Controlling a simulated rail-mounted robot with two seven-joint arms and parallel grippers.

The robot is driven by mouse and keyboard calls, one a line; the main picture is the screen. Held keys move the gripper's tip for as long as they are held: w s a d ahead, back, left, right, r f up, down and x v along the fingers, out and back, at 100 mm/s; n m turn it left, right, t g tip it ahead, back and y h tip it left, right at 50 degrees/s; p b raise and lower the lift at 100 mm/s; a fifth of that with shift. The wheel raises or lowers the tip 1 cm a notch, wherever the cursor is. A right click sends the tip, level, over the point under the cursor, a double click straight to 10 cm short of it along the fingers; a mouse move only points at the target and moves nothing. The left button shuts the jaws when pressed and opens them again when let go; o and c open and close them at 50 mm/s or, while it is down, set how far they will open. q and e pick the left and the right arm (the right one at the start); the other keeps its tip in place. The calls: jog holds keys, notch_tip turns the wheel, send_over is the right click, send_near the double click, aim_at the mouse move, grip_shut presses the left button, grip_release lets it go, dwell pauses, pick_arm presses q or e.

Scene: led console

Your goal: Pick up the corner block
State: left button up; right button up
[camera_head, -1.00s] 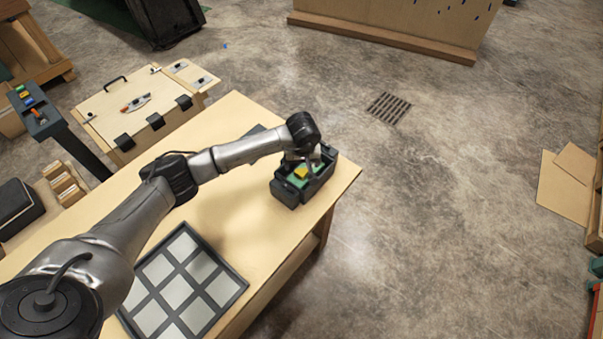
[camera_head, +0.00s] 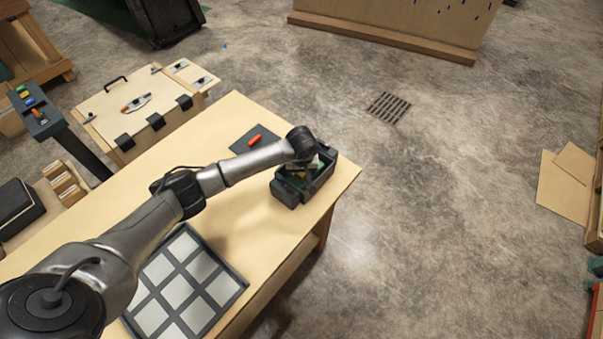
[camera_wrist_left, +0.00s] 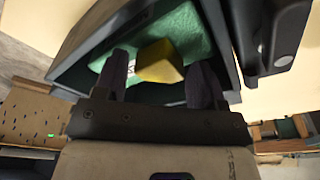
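A yellow block (camera_wrist_left: 158,65), which I take as the corner block, lies on a green surface (camera_wrist_left: 190,28) inside a dark open box (camera_head: 287,194) at the table's right end. In the head view the block is mostly hidden by my wrist. My left gripper (camera_wrist_left: 160,72) is over the box, its two dark fingers apart, one on each side of the block. Gaps show between the fingers and the block. In the head view my left gripper (camera_head: 304,172) is at the box opening. My right gripper is in neither view.
The box stands on a wooden table (camera_head: 262,220), near its right edge. A dark mat with an orange-red object (camera_head: 255,140) lies behind my forearm. A grid tray (camera_head: 240,283) lies at the near side. A wooden case (camera_head: 130,112) stands beyond the left edge.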

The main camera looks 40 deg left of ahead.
pick_arm(q)
jog(key=c, duration=0.6)
jog(key=shift+c, duration=0.2)
jog(key=shift+r, duration=0.15)
jog(key=shift+r, duration=0.25)
notch_tip(320, 180, up, 4)
jog(key=shift+f, duration=0.1)
jog(key=s+d+r, duration=0.1)
jog(key=d+r, duration=0.5)
jog(key=d, duration=0.5)
jog(key=shift+s+d+r+b, duration=0.25)
jog(key=shift+b, duration=0.15)
